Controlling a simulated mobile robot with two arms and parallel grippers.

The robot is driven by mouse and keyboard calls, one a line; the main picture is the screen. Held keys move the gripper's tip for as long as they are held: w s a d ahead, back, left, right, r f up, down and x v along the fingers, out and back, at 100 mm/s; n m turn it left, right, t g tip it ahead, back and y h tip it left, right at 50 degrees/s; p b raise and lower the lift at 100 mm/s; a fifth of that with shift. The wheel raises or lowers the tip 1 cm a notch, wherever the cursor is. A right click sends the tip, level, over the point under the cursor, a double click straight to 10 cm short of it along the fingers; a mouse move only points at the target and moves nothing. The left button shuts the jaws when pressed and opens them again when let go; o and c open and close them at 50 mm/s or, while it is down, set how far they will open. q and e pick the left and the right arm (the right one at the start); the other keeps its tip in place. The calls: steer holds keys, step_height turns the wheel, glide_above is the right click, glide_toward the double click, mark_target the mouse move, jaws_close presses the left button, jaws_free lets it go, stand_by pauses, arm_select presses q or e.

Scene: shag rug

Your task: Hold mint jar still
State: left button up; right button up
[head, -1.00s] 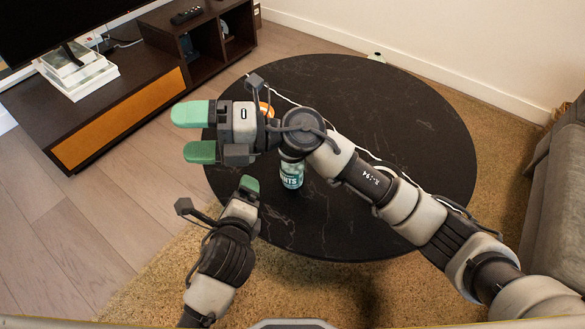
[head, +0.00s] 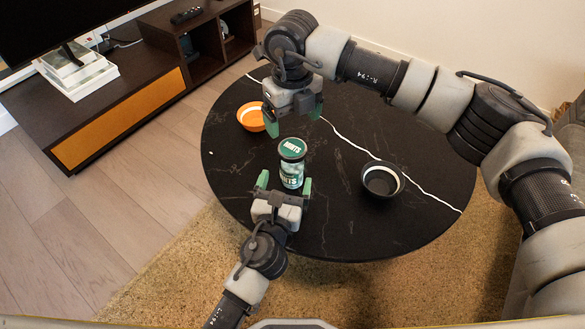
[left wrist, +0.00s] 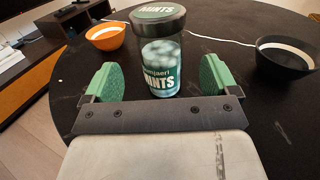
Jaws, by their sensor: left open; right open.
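The mint jar (head: 291,172) stands upright on the round black table, with its dark green lid (head: 293,148) on. In the left wrist view the jar (left wrist: 161,80) is clear, with pale mints inside and a green label. My left gripper (head: 283,184) is open, low at the jar's near side. Its green fingertips lie to the left and right of the jar, with a gap visible on each side in the left wrist view. My right gripper (head: 294,118) is open above and just behind the lid, pointing down; it does not appear to touch the lid.
An orange bowl (head: 252,117) stands on the table (head: 340,220) at left. A thin white line crosses the tabletop. A small white bit (head: 238,152) lies left of the jar.

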mark_target(290, 177)
arm_select(q)
step_height(290, 177, down, 3)
steer(key=shift+f, duration=0.2)
steer(key=x, duration=0.7)
steer(key=shift+w, duration=0.25)
